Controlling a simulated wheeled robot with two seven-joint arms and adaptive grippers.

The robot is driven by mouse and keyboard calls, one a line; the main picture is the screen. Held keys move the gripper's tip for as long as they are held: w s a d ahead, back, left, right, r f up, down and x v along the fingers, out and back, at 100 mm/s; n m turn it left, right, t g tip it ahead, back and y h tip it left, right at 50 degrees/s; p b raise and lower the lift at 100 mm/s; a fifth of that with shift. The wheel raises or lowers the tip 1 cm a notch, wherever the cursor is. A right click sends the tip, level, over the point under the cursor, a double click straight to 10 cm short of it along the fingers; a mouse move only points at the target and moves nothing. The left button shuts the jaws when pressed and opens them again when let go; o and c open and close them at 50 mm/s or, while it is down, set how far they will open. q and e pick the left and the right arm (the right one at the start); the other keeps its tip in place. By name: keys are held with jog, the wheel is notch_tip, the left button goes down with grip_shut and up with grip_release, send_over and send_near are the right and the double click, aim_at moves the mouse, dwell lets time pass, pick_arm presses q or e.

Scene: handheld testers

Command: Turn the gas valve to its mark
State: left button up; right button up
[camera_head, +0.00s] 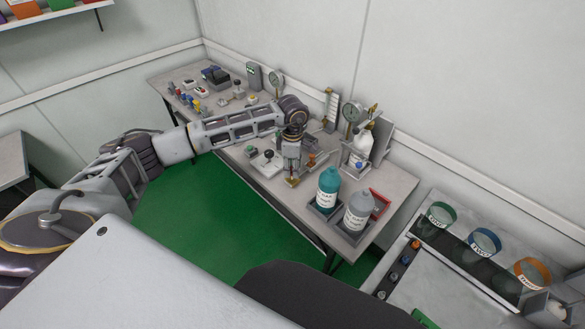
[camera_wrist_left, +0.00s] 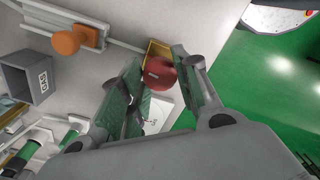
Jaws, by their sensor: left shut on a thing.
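My left gripper (camera_head: 291,172) reaches down to the bench. In the left wrist view its two fingers (camera_wrist_left: 160,80) stand either side of a rounded red knob (camera_wrist_left: 158,72) and are shut on it. A yellow bracket (camera_wrist_left: 157,48) is right behind the knob. In the head view a small brass-yellow part (camera_head: 291,183) shows just under the gripper, and the fingers hide most of what is there. The red knob seems to be the gas valve's handle, but I can read no label on it. Its mark cannot be made out. My right gripper is not in view.
A teal bottle (camera_head: 328,187) and a grey bottle (camera_head: 358,210) stand in trays close right of the gripper. A gauge (camera_head: 352,112) and white bottle (camera_head: 362,147) are behind. A white plate with a black knob (camera_head: 268,156) sits left.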

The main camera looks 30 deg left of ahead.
pick_arm(q)
jog(key=shift+n, duration=0.9)
jog(key=o, duration=1.1)
jog(key=shift+c, duration=0.2)
jog(key=shift+r, duration=0.1)
notch_tip(320, 180, up, 12)
dwell(0.4)
